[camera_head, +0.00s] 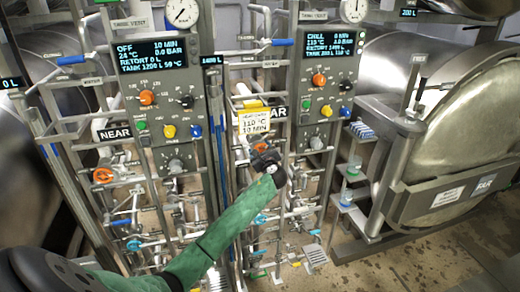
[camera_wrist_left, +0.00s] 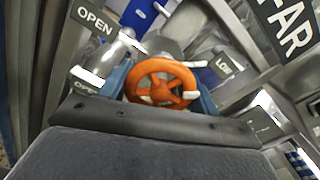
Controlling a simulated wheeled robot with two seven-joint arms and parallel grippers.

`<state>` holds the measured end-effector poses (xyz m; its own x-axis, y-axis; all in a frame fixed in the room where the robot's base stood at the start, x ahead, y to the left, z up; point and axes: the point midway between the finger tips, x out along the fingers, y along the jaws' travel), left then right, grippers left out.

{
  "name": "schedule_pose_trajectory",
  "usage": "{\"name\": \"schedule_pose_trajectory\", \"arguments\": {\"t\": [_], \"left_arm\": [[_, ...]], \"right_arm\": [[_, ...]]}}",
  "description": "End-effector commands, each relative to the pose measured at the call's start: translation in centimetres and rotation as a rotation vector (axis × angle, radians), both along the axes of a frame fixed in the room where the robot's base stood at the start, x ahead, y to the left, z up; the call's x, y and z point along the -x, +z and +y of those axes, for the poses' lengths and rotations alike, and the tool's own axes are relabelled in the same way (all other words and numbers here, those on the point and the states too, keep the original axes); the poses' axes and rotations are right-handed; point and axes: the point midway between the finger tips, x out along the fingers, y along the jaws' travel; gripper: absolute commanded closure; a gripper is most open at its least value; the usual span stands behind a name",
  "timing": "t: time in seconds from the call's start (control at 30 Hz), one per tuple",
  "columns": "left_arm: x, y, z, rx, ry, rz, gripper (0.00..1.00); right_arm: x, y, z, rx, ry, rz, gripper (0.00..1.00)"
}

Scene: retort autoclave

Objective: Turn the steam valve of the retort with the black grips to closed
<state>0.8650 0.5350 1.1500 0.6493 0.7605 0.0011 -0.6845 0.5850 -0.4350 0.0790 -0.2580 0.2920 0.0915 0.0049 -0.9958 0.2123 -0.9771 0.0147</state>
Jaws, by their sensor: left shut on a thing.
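An orange handwheel valve (camera_wrist_left: 183,68) sits between the blue-edged fingers of my left gripper (camera_wrist_left: 163,90) in the left wrist view. The gripper is shut on this wheel. In the head view my left gripper (camera_head: 263,154), on a green-sleeved arm, reaches the pipework below the right panel's yellow tag and mostly hides the wheel. An OPEN label (camera_wrist_left: 95,20) is beside the wheel in the wrist view. Another orange handwheel (camera_head: 103,175) is on the left pipework. Black grips on a retort cannot be made out. My right gripper is not in view.
A yellow-topped tag (camera_head: 254,121) hangs just above my gripper. A large round retort door (camera_head: 470,130) is at right. Dense pipes surround the wheel; floor (camera_head: 420,262) is clear at lower right.

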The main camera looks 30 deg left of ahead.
Motion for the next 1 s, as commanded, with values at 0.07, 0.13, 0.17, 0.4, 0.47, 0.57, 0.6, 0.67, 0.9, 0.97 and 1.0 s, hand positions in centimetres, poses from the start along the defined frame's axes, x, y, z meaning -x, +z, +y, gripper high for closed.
{"name": "schedule_pose_trajectory", "arguments": {"t": [0.07, 0.13, 0.17, 0.4, 0.47, 0.57, 0.6, 0.67, 0.9, 0.97, 1.0], "left_arm": [[0.01, -0.23, -0.07, -0.047, -0.001, 0.059, 0.61], [0.02, -0.21, -0.03, -0.091, -0.002, 0.109, 0.61], [0.02, -0.21, -0.03, -0.109, -0.002, 0.13, 0.61], [0.07, -0.34, -0.04, -0.251, -0.001, 0.298, 0.61], [0.1, -0.33, 0.0, -0.284, 0.0, 0.336, 0.61], [0.08, -0.38, -0.06, -0.332, -0.002, 0.394, 0.61], [0.09, -0.37, -0.03, -0.349, -0.001, 0.414, 0.61], [0.1, -0.37, -0.02, -0.373, -0.001, 0.443, 0.61], [0.1, -0.38, -0.06, -0.442, -0.002, 0.522, 0.61], [0.11, -0.4, -0.06, -0.452, -0.002, 0.534, 0.61], [0.11, -0.41, -0.06, -0.458, -0.002, 0.541, 0.61]], "right_arm": [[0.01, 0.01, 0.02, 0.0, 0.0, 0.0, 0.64], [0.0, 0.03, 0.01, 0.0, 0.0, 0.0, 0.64], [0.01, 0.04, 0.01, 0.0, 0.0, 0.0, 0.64], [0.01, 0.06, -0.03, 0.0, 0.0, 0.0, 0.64], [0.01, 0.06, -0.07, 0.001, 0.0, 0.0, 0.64], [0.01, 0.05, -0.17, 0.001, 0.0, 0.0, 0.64], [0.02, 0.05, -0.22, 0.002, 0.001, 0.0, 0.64], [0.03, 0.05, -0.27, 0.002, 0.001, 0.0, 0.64], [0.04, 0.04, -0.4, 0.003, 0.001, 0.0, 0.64], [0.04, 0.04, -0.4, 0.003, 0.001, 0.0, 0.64], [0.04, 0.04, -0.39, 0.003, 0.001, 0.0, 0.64]]}}
